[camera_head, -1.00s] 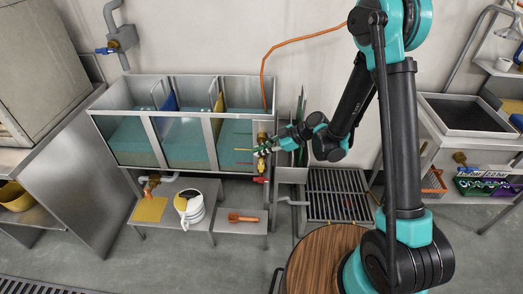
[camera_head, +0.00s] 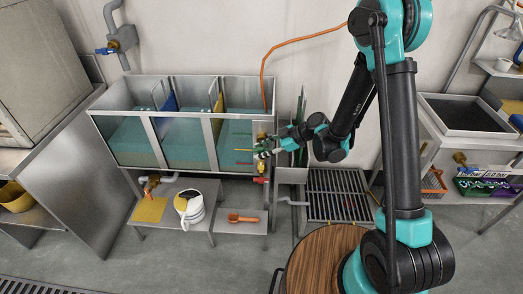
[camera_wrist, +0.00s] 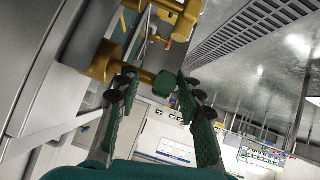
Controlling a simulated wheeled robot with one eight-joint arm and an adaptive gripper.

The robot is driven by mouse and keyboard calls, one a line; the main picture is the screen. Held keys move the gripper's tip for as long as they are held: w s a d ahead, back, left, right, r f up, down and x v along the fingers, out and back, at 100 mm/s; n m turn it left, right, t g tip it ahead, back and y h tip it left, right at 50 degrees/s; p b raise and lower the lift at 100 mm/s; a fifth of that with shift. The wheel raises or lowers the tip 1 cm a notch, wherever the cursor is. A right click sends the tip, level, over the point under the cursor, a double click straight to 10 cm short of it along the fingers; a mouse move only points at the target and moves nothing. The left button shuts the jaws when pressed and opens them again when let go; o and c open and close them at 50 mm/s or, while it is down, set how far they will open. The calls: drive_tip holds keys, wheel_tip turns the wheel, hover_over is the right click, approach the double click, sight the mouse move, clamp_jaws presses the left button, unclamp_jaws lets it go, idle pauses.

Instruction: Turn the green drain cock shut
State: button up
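The green drain cock handle (camera_wrist: 166,82) shows in the wrist view at the end of a brass stem. It lies between the two fingertips of my gripper (camera_wrist: 155,85), closer to the right-hand finger. The fingers stand apart on either side of it, and I see no clear grip on it. Whether the right-hand finger touches it I cannot tell. In the head view my gripper (camera_head: 264,153) is at the brass fittings by the tank's right front corner. The cock is too small and covered there to make out its setting.
A tank with three compartments (camera_head: 180,170) stands against the wall. A red-handled valve (camera_head: 261,180) sits just below my gripper. A low bench below holds a white jug (camera_head: 194,208) and an orange scoop (camera_head: 240,218). A floor grate (camera_head: 338,205) lies to the right.

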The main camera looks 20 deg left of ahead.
drive_tip(key=v, duration=1.2)
